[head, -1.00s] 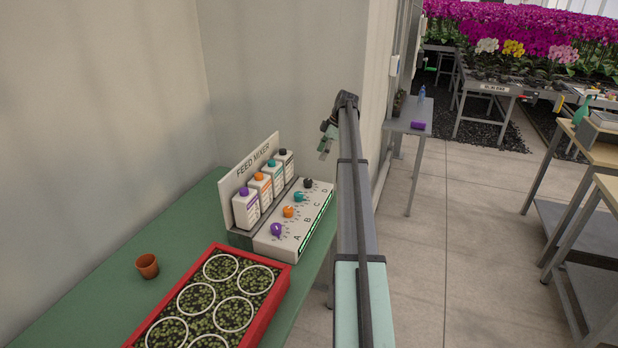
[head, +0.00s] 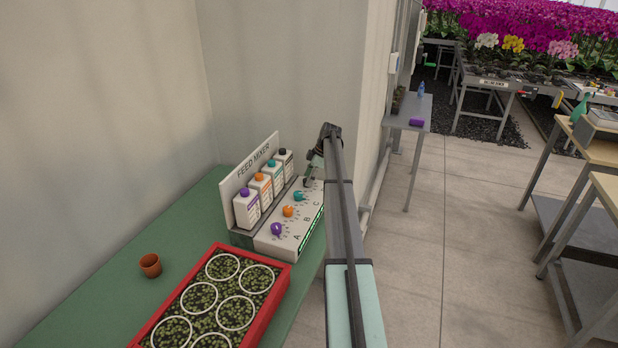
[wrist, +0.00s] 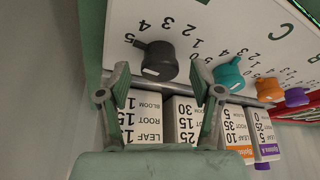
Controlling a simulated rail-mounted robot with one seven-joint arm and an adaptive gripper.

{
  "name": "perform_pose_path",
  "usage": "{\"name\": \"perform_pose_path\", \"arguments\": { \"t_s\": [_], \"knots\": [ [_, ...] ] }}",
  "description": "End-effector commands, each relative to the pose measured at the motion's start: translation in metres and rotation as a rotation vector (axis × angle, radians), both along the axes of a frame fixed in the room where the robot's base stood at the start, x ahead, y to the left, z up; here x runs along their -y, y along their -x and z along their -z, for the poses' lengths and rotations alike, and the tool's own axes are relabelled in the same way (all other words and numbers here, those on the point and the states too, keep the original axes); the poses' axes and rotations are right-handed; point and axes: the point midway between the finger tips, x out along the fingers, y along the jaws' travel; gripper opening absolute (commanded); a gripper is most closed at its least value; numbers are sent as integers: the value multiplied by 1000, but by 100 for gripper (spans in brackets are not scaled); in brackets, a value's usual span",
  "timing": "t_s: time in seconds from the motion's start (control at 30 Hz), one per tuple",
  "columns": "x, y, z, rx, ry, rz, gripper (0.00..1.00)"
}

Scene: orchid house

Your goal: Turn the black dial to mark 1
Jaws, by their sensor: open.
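The black dial (wrist: 158,60) is in the wrist view, on the white sloping panel of the feed mixer (head: 268,240). Printed numerals ring it. My gripper (wrist: 160,76) is open, with one finger on either side of the dial's lower part in the picture. I cannot tell whether either finger touches it.
Teal (head: 298,196), orange (head: 288,211) and purple (head: 277,229) dials sit in a row nearer. Labelled bottles (head: 246,208) stand behind them. A red tray (head: 269,313) of seedlings and a terracotta pot (head: 150,265) are on the green bench (head: 95,295).

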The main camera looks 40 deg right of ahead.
Motion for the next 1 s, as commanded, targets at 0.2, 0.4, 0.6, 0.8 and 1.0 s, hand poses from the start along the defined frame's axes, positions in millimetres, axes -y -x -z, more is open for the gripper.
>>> {"name": "perform_pose_path", "arguments": {
  "t_s": [0.2,0.4,0.6,0.8,1.0],
  "knots": [
    [0,0,0,0,0,0,44],
    [0,0,0,0,0,0,6],
    [0,0,1,-1,-1,10,6],
    [-1,1,3,0,0,67,6],
    [-3,3,4,0,0,193,6]
  ]
}}
